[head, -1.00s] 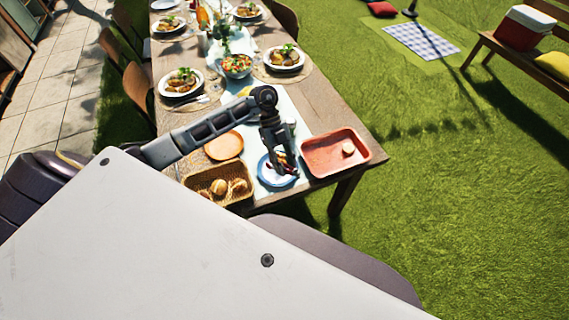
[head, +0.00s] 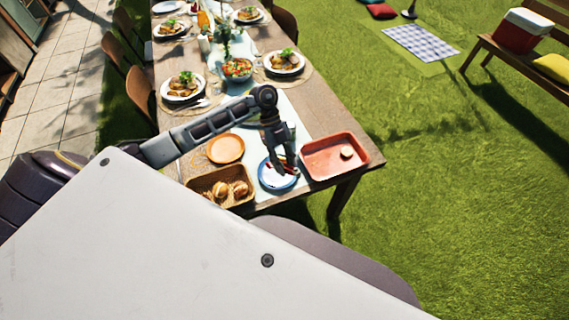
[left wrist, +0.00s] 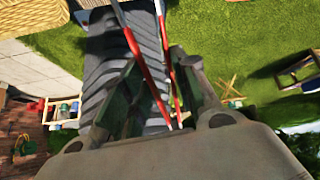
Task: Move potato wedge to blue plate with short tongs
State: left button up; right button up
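My left gripper (head: 280,164) points down over the blue-rimmed plate (head: 263,182) at the near end of the table. It is shut on the short tongs (left wrist: 145,68), whose two red arms run between the fingers in the left wrist view. A bit of red also shows at the fingertips in the head view. The gripper hides part of the plate, and I see no food on it. A small pale piece, likely the potato wedge (head: 347,152), lies in the red tray (head: 322,168) right of the plate. My right gripper is not in view.
A wicker basket (head: 207,196) with rolls stands left of the blue plate. An orange plate (head: 226,149) lies behind the basket. A salad bowl (head: 237,69) and several filled plates stand farther back. The table's right edge borders open grass.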

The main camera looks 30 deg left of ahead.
pick_arm(q)
notch_tip(320, 180, up, 7)
jog(key=p, duration=0.2)
jog(key=shift+p, duration=0.3)
jog(key=shift+r, duration=0.1)
dwell(1.0)
